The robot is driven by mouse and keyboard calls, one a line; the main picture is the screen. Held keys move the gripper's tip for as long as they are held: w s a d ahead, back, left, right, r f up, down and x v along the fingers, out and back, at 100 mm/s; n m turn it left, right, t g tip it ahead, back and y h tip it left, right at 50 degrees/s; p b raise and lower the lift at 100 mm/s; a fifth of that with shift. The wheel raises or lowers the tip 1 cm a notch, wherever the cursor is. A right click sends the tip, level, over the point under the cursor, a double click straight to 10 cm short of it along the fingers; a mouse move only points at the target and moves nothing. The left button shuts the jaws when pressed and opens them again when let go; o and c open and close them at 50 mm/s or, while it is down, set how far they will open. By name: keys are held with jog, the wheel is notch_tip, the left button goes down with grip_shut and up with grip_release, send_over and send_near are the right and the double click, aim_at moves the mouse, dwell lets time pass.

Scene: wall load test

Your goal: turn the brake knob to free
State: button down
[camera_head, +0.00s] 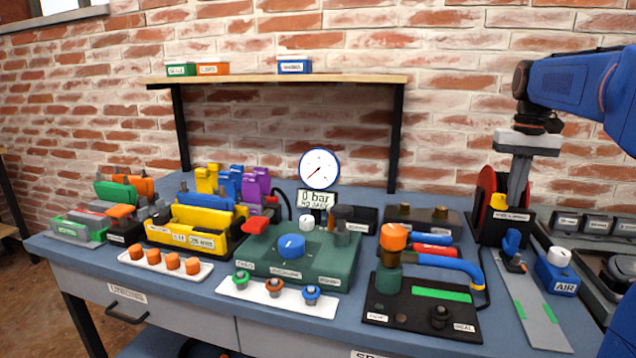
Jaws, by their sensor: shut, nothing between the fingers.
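My gripper (516,203) comes down from the blue arm at the right, fingers pointing down and shut, with nothing seen between them. It is in front of a black stand (488,228) with a red reel (486,190). A small yellow knob-like part (498,202) sits on the stand, just left of the fingertips; I cannot tell whether they touch. It may be the brake knob, but its label is too small to read. A blue round knob (291,246) with a white mark sits on the green unit (260,267) in the middle of the bench.
A gauge (319,169) stands behind the green unit above a "0 bar" display (317,199). A black board (400,315) with an orange-topped post (393,237) is right of it. A grey plate (535,318) and blue AIR box (556,275) lie below my gripper.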

notch_tip(320, 180, up, 6)
jog(key=shift+s, duration=0.25)
dwell(0.5)
notch_tip(320, 180, down, 6)
jog(key=a, duration=0.1)
jog(key=shift+w+a, duration=0.35)
jog(key=shift+w, duration=0.05)
dwell(0.6)
jog(key=shift+w, duration=0.1)
dwell(0.5)
